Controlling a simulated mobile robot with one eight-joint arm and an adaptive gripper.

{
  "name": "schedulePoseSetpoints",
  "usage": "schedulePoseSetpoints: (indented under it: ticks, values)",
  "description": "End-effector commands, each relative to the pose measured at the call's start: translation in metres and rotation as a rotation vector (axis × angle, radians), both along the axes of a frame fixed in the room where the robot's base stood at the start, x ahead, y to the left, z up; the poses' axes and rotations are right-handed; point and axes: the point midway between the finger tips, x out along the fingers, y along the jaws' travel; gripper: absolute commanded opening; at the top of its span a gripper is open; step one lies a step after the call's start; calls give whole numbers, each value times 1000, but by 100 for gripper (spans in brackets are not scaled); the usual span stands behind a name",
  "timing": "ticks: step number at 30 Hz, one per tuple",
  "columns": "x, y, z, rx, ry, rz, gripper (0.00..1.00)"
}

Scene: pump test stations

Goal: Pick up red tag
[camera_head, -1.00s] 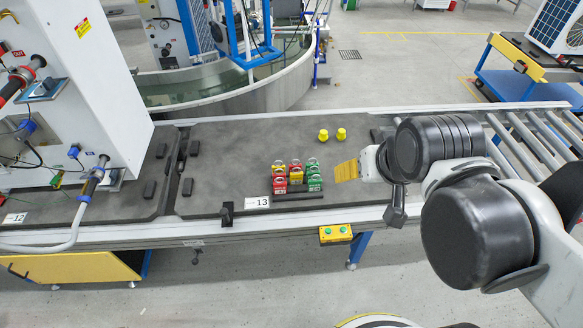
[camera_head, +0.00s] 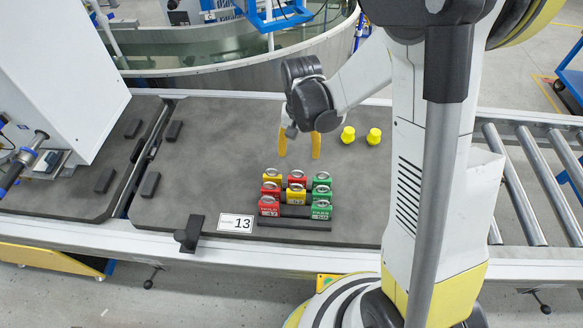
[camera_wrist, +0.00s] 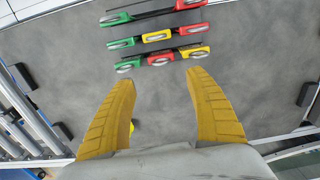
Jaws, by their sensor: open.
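The red tags are small padlock-like blocks with metal rings, standing in a rack with yellow and green ones. In the head view, one red tag (camera_head: 297,178) is in the middle of the back row. Two more, a middle-row red tag (camera_head: 271,189) and a front red tag (camera_head: 268,206), stand on the left. The wrist view shows the back-row red tag (camera_wrist: 160,59) ahead, between the fingertip directions. My gripper (camera_head: 299,156) is open and empty behind the rack, its yellow fingers pointing down; its fingers also show in the wrist view (camera_wrist: 155,72).
Green tags (camera_head: 321,209) fill the rack's right side, close to the red ones. Two yellow knobs (camera_head: 348,134) stand right of my gripper.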

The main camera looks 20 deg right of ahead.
Motion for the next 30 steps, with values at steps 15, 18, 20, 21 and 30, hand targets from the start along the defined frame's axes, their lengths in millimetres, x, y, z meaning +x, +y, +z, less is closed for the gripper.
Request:
schedulePoseSetpoints:
  ticks: [15,18,20,21,30]
  values:
    - [0,1,-65,0,0,1,63]
    - [0,2,-81,0,-1,1,63]
    - [0,3,-92,0,-1,1,63]
    - [0,3,-98,0,-1,1,63]
    - [0,2,-104,-1,-2,0,63]
